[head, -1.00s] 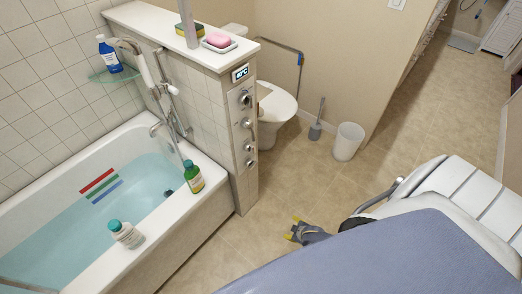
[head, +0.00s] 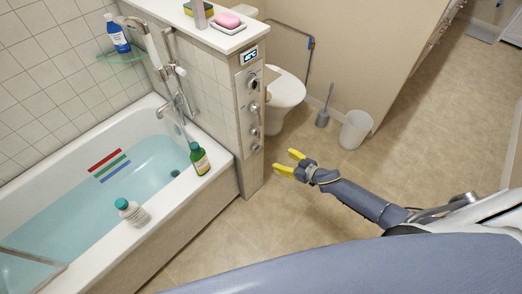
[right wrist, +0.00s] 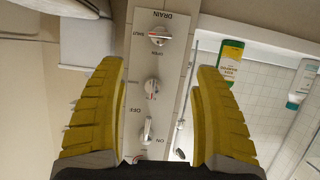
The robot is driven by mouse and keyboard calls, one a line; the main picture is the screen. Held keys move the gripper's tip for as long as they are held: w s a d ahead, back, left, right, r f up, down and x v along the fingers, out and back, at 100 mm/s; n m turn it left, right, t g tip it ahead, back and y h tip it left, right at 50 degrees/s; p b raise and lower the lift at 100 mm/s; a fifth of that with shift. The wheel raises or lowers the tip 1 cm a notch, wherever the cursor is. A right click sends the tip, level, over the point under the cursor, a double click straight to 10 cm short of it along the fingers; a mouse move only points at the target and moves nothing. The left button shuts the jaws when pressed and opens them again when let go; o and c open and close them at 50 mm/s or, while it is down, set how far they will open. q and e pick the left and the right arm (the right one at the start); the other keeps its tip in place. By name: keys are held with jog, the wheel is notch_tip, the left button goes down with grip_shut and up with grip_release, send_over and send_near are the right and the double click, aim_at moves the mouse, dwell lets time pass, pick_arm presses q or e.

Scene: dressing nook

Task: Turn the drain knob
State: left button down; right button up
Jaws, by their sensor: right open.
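The drain knob (right wrist: 160,36) is a small silver knob under an upside-down DRAIN label in the right wrist view. It is the lowest knob on the control panel (right wrist: 135,90), and it also shows in the head view (head: 255,147). My right gripper (head: 286,164) has yellow fingers, open and empty, to the right of the panel's lower end in the head view. In the right wrist view its fingers (right wrist: 158,110) stand apart on either side of the panel, with the drain knob beyond the tips. No contact shows. My left gripper is not in view.
Other knobs (right wrist: 151,86) sit on the same panel, near the drain knob. A toilet (head: 284,92) and bin (head: 355,129) stand behind. The floor (head: 245,225) is clear.

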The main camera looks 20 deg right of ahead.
aim_at(259, 149)
jog(key=x, duration=1.3)
jog(key=shift+w+a+f, duration=0.1)
jog(key=shift+w+f, duration=0.1)
jog(key=shift+w, duration=0.3)
jog(key=shift+x, duration=0.8)
jog(key=shift+s+a, duration=0.1)
jog(key=shift+a, duration=0.1)
jog(key=c, duration=1.2)
